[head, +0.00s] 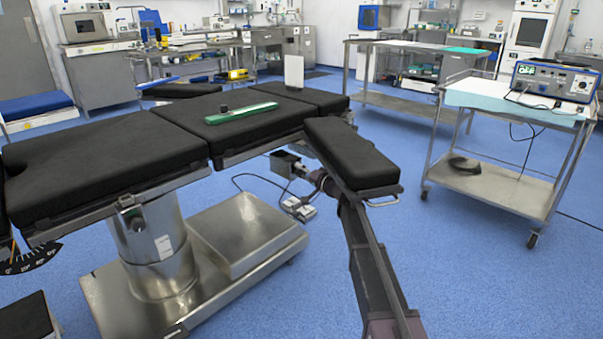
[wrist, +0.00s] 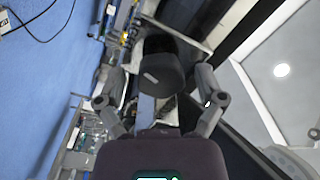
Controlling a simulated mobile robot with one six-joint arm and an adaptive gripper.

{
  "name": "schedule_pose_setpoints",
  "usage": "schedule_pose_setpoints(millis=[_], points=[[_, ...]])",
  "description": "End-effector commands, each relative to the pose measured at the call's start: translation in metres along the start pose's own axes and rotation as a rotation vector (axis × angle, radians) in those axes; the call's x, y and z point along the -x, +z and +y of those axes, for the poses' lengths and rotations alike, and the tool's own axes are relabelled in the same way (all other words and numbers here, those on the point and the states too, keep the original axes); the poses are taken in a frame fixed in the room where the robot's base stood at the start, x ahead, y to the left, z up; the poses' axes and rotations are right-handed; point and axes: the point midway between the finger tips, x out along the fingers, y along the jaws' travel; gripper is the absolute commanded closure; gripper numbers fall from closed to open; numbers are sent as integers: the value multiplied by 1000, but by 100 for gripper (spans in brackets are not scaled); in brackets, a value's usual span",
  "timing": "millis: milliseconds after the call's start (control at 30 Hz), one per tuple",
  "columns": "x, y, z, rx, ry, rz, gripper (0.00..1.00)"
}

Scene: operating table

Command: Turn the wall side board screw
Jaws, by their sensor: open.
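A dark, rounded knob-like part (wrist: 162,76) shows in the wrist view, which may be the side board screw. My gripper (wrist: 158,88) is open, with one finger on each side of this part. A gap shows on both sides, so I see no contact. In the head view, my arm reaches up from the bottom, and my gripper (head: 300,170) is under the table edge, partly hidden by the padded side board (head: 350,154). The screw cannot be made out in the head view.
The black operating table (head: 95,160) stands on a metal column and base. A green strip (head: 241,113) lies on its cushion, with a small black object. A cable and pedal (head: 299,208) lie on the floor.

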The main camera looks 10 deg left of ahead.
Motion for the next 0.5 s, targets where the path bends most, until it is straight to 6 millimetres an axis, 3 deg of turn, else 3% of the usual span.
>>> schedule_pose_setpoints(millis=[267,500], points=[[10,0,0,1,0,0,12],[38,1,0,0,1,1,12]])
